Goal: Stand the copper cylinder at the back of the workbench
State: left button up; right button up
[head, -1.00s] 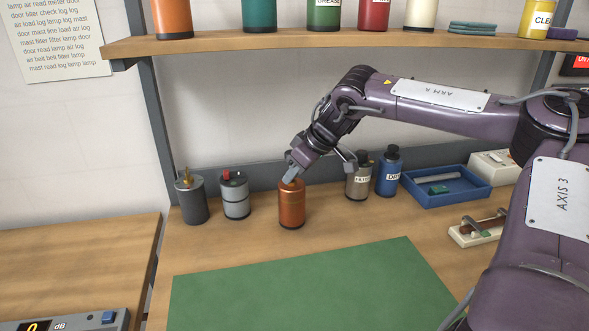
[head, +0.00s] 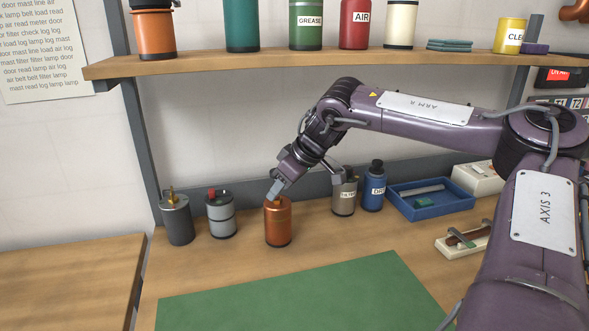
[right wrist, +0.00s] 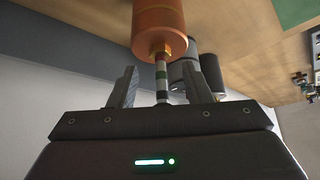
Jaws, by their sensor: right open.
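The copper cylinder (head: 278,224) stands upright on the workbench (head: 215,268), toward the back, behind the green mat. My right gripper (head: 275,190) is at its top. In the right wrist view the gripper (right wrist: 161,80) is open. Its fingers stand apart on either side of the banded stem on the end of the copper cylinder (right wrist: 158,22), with visible gaps to it. In the head view the stem is hidden by the gripper. My left gripper is not in view.
A dark grey canister (head: 177,222) and a light grey canister (head: 221,214) stand left of the cylinder. A taupe bottle (head: 344,196) and a blue bottle (head: 373,190) stand to its right, near a blue tray (head: 437,210). A shelf (head: 300,62) runs above. The green mat (head: 300,295) is clear.

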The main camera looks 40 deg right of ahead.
jog(key=v, duration=1.1)
jog(key=shift+b, duration=0.4)
